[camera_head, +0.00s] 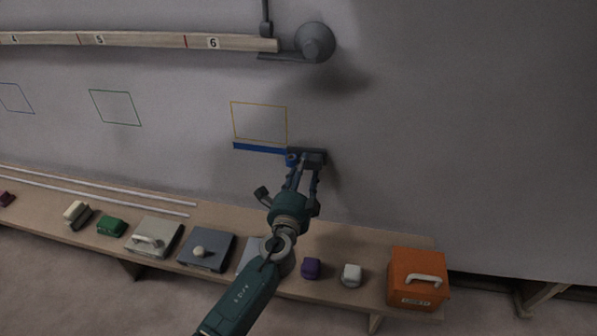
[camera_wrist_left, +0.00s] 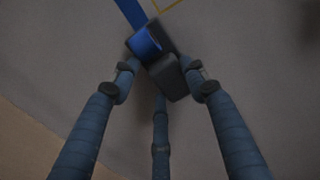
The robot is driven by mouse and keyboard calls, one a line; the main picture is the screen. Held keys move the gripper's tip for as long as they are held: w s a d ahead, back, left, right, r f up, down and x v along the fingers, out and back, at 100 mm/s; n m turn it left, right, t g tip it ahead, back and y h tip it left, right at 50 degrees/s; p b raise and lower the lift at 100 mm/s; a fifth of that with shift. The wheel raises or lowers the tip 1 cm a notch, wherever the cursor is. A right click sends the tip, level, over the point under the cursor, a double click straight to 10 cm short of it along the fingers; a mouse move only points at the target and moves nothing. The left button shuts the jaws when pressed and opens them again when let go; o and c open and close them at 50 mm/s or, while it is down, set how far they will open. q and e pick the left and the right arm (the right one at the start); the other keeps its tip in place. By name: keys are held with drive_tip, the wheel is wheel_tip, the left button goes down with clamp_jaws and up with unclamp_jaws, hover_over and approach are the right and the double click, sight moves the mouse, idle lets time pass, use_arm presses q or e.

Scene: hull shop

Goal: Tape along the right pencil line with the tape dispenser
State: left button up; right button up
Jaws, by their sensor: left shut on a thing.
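My left gripper (camera_head: 303,178) is shut on the dark tape dispenser (camera_head: 316,157), which is against the grey hull wall. In the left wrist view the dispenser (camera_wrist_left: 172,78) with its blue roll (camera_wrist_left: 146,43) sits between the fingers of my gripper (camera_wrist_left: 160,85). A strip of blue tape (camera_head: 259,148) runs from the dispenser to the left, just below a yellow outlined rectangle (camera_head: 286,122). The tape also shows in the left wrist view (camera_wrist_left: 130,12). I cannot make out a pencil line. My right gripper is not in view.
A wooden bench (camera_head: 390,241) runs below the wall. It carries an orange box (camera_head: 417,281), a white block (camera_head: 351,275), a purple block (camera_head: 311,268), a green block (camera_head: 110,226) and flat tools. A numbered beam (camera_head: 140,40) crosses above. The wall to the right is bare.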

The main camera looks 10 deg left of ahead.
use_arm(q)
drive_tip(key=o, duration=0.5)
drive_tip(key=c, duration=0.5)
drive_tip(key=shift+s, duration=0.15)
drive_tip(key=shift+s, duration=0.45)
drive_tip(key=shift+s+a+r, duration=0.1)
drive_tip(key=shift+s, duration=2.4)
